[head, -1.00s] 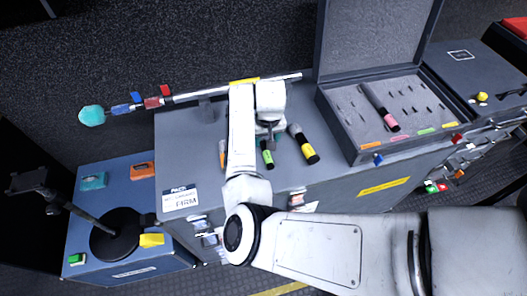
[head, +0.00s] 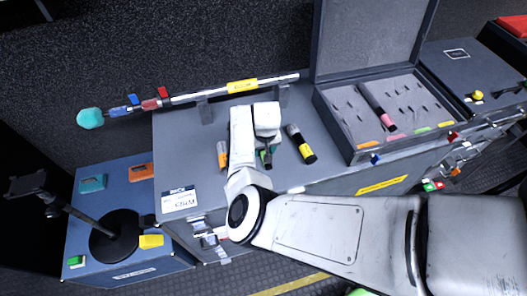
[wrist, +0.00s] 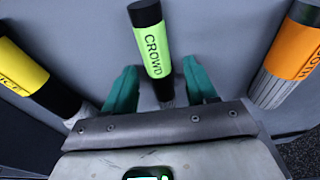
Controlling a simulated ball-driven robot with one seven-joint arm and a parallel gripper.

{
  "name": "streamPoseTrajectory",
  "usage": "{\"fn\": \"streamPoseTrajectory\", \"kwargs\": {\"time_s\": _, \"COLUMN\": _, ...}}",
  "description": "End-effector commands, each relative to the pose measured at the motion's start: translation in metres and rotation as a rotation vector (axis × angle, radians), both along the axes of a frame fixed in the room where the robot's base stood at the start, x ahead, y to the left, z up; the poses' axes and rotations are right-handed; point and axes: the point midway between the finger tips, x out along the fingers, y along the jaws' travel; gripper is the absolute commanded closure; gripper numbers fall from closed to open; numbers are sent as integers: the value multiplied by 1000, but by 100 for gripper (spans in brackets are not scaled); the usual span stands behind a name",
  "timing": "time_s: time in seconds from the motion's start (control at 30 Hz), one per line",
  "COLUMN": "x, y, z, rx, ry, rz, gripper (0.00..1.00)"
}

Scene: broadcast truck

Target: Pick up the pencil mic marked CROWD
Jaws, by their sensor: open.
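The pencil mic marked CROWD (wrist: 155,45) has a bright green label and a black end. In the wrist view it lies on the grey case top, its rear part between the two teal fingers of my gripper (wrist: 160,82). The fingers are open, with a gap on each side of the mic. In the head view my gripper (head: 266,156) covers most of this mic, and only bits of green show there.
A yellow-labelled mic (head: 301,143) lies right of my gripper, and an orange-labelled mic (head: 222,155) lies left. A foam-lined open case (head: 345,128) holds a pink-banded mic (head: 375,105). A boom pole (head: 205,93) lies behind on supports.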

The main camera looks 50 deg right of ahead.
Motion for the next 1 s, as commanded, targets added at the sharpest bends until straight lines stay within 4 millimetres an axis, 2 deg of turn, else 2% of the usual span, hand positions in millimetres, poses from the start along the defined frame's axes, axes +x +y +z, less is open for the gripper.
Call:
{"fn": "streamPoseTrajectory", "kwargs": {"time_s": 0.37, "x": 0, "y": 0, "z": -2, "rx": 0, "ry": 0, "rz": 1, "gripper": 43}}
{"fn": "streamPoseTrajectory", "kwargs": {"time_s": 0.9, "x": 0, "y": 0, "z": -2, "rx": 1, "ry": 1, "rz": 0, "gripper": 94}}
{"fn": "streamPoseTrajectory", "kwargs": {"time_s": 1.0, "x": 0, "y": 0, "z": -2, "rx": 1, "ry": 1, "rz": 0, "gripper": 100}}
